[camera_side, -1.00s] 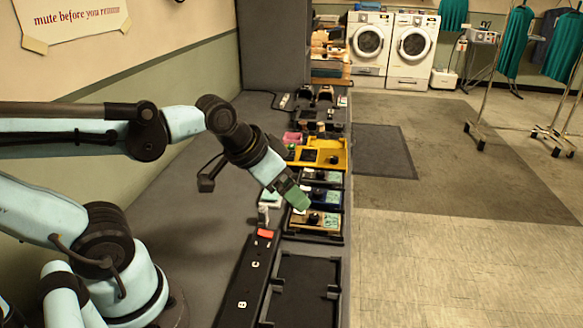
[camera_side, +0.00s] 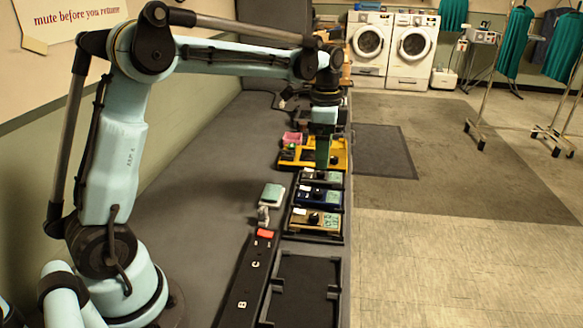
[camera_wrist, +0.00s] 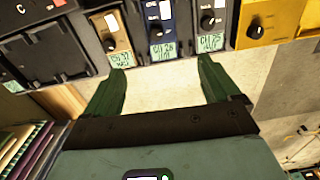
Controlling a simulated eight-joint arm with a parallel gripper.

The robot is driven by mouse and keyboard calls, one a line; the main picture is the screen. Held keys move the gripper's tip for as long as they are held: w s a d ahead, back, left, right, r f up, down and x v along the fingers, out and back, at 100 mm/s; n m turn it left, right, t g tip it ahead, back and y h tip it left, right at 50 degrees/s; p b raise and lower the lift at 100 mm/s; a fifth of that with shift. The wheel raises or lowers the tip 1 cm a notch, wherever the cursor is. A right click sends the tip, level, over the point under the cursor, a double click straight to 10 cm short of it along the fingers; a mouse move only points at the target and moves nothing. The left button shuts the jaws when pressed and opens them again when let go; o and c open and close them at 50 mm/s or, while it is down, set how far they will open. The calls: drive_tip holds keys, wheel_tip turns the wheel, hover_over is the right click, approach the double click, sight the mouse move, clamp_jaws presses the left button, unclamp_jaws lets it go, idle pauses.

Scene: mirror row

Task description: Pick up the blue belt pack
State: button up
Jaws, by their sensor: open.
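The blue belt pack (camera_side: 309,195) sits in a dark tray between a tan pack (camera_side: 303,221) and a dark pack (camera_side: 312,176). It also shows at the top of the wrist view (camera_wrist: 155,18), with a dark knob and a pale green label. My gripper (camera_side: 322,166) points down near the dark pack and the yellow tray, beyond the blue pack. In the wrist view my gripper (camera_wrist: 161,65) is open and empty. Its fingertips lie below the row of packs in the picture, with the blue pack's label between and above them.
A yellow tray (camera_side: 338,155) with dark items stands behind the packs. An empty black tray (camera_side: 305,290) and a black lettered strip (camera_side: 247,285) are in front. A teal-topped item (camera_side: 272,194) lies left on the counter. Open floor lies to the right.

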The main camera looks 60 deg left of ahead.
drive_tip(key=f, duration=0.1)
hover_over(319, 190)
drive_tip(key=f, duration=0.6)
drive_tip(key=shift+w+d+f, duration=0.1)
drive_tip(key=shift+w+d, duration=0.1)
drive_tip(key=shift+w, duration=0.05)
drive_tip(key=shift+s+a+f, duration=0.1)
drive_tip(key=shift+s+f, duration=0.05)
drive_tip(key=shift+f, duration=1.2)
drive_tip(key=shift+s+a+f, duration=0.1)
drive_tip(key=shift+f, duration=1.25)
drive_tip(key=c, duration=1.2)
drive_tip(key=shift+r, duration=0.15)
drive_tip(key=shift+c, duration=0.2)
